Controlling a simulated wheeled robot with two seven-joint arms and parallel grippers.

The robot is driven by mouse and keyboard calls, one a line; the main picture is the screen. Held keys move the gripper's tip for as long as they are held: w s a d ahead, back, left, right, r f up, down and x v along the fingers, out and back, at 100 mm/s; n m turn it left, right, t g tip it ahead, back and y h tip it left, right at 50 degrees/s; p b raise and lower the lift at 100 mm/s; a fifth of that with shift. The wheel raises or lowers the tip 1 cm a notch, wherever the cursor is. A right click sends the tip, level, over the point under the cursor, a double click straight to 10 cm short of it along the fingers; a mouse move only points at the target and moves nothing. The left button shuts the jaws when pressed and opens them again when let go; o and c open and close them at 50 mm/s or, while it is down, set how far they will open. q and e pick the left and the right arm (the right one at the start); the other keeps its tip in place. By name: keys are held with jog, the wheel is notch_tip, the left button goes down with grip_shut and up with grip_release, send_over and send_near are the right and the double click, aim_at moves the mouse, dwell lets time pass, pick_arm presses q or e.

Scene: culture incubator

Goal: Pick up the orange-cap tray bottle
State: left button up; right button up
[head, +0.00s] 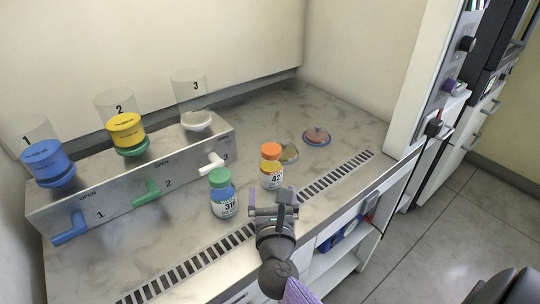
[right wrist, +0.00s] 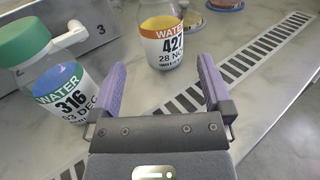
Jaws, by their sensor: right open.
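The orange-cap bottle (head: 271,166) stands upright on the grey marbled worktop in the head view. In the right wrist view its labelled body (right wrist: 162,38) stands ahead, beyond the fingertips, with its cap cut off by the top edge. A green-cap bottle (head: 222,192) stands to its left; it also shows in the right wrist view (right wrist: 58,75), left of my gripper. My right gripper (head: 273,194) is open and empty, close in front of the orange-cap bottle; its purple fingers (right wrist: 160,75) point towards it without visible contact. My left gripper is not in view.
A metal manifold (head: 190,160) with three numbered positions and coloured valve handles stands at the left. Two dishes (head: 317,136) (head: 289,152) lie behind the orange-cap bottle. A slotted grille (head: 335,176) runs along the front edge. The worktop's back right is clear.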

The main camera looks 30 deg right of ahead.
aim_at(271, 164)
jog(key=b+x, duration=0.2)
jog(key=x, duration=0.7)
jog(key=shift+s+d+f, duration=0.1)
jog(key=shift+w+d, duration=0.2)
jog(key=shift+w, duration=0.1)
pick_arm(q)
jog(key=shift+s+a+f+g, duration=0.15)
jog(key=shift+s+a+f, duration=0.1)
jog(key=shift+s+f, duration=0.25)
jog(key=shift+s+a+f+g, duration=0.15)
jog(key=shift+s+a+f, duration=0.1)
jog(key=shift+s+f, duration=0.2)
